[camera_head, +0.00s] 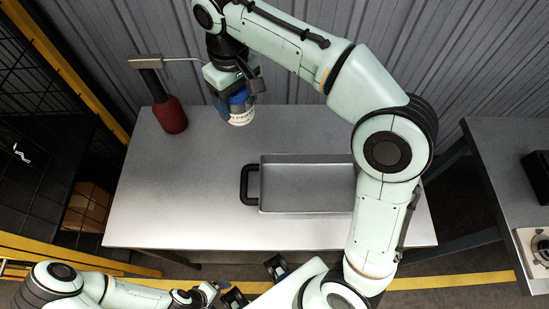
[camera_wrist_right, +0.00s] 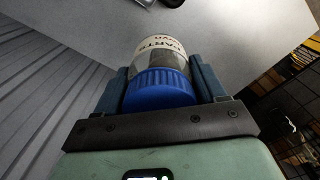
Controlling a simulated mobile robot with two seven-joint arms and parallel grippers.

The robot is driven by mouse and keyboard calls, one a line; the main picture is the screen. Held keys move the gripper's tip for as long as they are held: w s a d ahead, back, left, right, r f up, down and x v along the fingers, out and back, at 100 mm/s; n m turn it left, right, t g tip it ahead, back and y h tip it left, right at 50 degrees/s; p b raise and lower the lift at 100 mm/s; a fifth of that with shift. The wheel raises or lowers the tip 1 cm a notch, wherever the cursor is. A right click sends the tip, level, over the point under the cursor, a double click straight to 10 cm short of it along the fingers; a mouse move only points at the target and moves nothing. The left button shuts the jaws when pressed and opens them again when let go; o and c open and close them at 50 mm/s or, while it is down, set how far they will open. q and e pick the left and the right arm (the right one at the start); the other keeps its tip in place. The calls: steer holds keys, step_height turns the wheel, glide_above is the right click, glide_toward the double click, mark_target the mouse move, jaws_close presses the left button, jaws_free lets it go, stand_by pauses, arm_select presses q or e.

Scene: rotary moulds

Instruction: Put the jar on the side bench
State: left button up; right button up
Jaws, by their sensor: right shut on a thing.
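The jar (camera_head: 241,117) has a blue lid and a white label with dark lettering. My right gripper (camera_head: 237,98) points down over the back of the grey table and is shut on the jar by its lid end. In the right wrist view the blue lid (camera_wrist_right: 160,88) sits between the two fingers, with the labelled body beyond it. I cannot tell whether the jar touches the table. A bench (camera_head: 490,160) stands at the right edge, partly out of view. My left gripper (camera_head: 254,283) is low at the bottom of the head view; its jaw state is unclear.
The grey table (camera_head: 160,215) carries a metal tray (camera_head: 310,208) with a black handle, and a dark red cylinder (camera_head: 171,115) with a bent metal arm. The right bench holds a black box (camera_head: 540,172). A gap separates table and bench. Mesh fencing (camera_head: 50,130) stands left.

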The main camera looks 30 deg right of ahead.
steer(key=shift+s+d+r, duration=0.1)
steer(key=shift+d+r, duration=0.05)
steer(key=shift+f, duration=0.35)
arm_select(q)
steer(key=shift+s+d+f+b, duration=0.1)
steer(key=shift+s+f+b, duration=0.2)
steer(key=shift+f+b, duration=0.5)
steer(key=shift+s+a+f+b, duration=0.1)
steer(key=shift+s+f+b, duration=0.15)
steer(key=shift+f+b, duration=0.55)
steer(key=shift+s+d+f+b, duration=0.1)
steer(key=shift+s+f+b, duration=0.2)
steer(key=shift+f+b, duration=0.5)
arm_select(e)
steer(key=shift+f, duration=9.4)
arm_select(q)
steer(key=shift+f, duration=0.1)
arm_select(e)
steer(key=shift+f, duration=0.15)
steer(key=o, duration=1.1)
arm_select(q)
steer(key=shift+f, duration=0.1)
